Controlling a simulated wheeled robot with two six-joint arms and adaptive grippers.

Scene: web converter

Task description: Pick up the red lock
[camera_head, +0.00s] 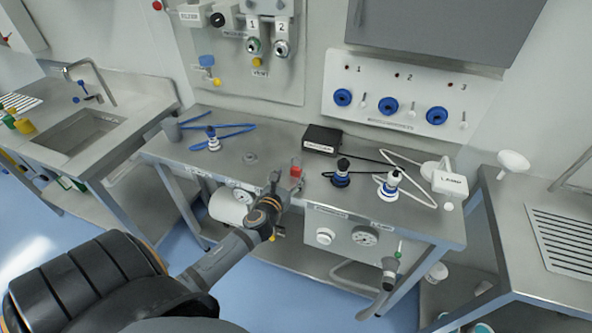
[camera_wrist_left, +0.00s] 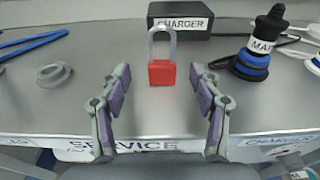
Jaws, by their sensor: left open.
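The red lock (camera_wrist_left: 162,73) stands upright on the metal table, its grey shackle (camera_wrist_left: 161,36) pointing up, in front of the black charger box (camera_wrist_left: 181,20). In the head view the red lock (camera_head: 296,171) shows near the table's front edge, just beyond my left gripper (camera_head: 276,184). In the left wrist view my left gripper (camera_wrist_left: 160,90) is open, with one finger on each side of the lock. The lock lies centred between the fingers, at or slightly beyond the tips, and I cannot see contact. My right gripper is not in view.
A dark MAIN-labelled plug (camera_wrist_left: 262,48) stands right of the lock; it also shows in the head view (camera_head: 342,172). A white and blue plug (camera_head: 391,184) is farther right.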

